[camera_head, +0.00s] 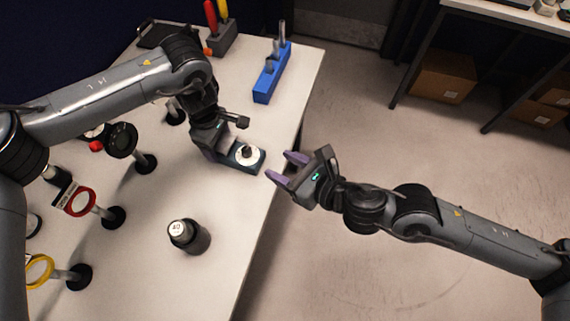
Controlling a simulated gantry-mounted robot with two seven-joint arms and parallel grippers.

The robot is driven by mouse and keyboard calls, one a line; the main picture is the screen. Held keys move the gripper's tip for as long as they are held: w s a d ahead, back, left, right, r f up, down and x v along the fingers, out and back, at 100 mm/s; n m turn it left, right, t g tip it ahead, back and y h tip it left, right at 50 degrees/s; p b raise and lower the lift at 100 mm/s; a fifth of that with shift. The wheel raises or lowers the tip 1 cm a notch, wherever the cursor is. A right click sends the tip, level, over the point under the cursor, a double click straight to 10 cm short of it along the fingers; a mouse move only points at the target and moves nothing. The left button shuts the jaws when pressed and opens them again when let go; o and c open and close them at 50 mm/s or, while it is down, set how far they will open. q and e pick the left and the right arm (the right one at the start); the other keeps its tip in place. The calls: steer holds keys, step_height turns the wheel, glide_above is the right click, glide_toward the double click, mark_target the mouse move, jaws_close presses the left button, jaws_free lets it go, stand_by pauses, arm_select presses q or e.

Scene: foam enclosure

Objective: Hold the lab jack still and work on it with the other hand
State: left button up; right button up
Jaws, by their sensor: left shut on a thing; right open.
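The lab jack (256,165) seems to be the small dark-blue block with a round white top and a dark knob, on the white table near its right edge. My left gripper (228,143) is shut on the lab jack from its left side; the exact finger contact is partly hidden. My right gripper (282,167) is open and empty. Its two purple fingers point left toward the lab jack, a short gap to the right of it, around the table's edge.
A black cylinder marked 40 (188,236) stands on the table (165,285) in front. Ring-shaped holders on stands (81,203) fill the left side. A blue rack (272,73) and a tool holder (221,40) stand at the back.

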steer(key=n+g+y, duration=0.2)
steer(key=n+g, duration=0.2)
steer(key=g, duration=0.1)
glide_toward(247, 149)
steer(key=x, duration=0.8)
steer(key=shift+w+a+f, duration=0.1)
steer(key=shift+a+f, duration=0.1)
steer(key=shift+a, duration=0.15)
